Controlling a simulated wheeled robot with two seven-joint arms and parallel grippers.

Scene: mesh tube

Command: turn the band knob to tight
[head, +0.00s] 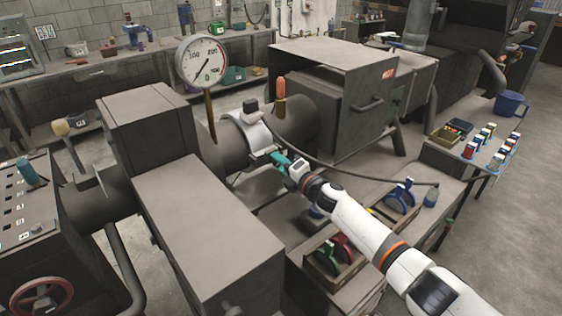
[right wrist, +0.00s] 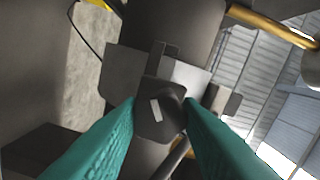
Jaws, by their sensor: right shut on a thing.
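A pale metal band (head: 247,132) wraps the dark horizontal tube (head: 227,146) in the middle of the head view. In the right wrist view the band (right wrist: 185,70) lies behind a dark knob (right wrist: 160,122) with a short pale mark, tilted slightly from upright in the picture. My right gripper (head: 278,158) reaches the band's front side; its teal fingers (right wrist: 160,108) are shut on the knob, one on each side. The knob is hidden by the fingers in the head view. I cannot read any tight marking. My left gripper is not in view.
A round gauge (head: 202,61) stands above the tube. A dark cable (head: 340,172) runs from the band area to the right. A wooden crate (head: 318,285) with red and green clamps lies under my right arm.

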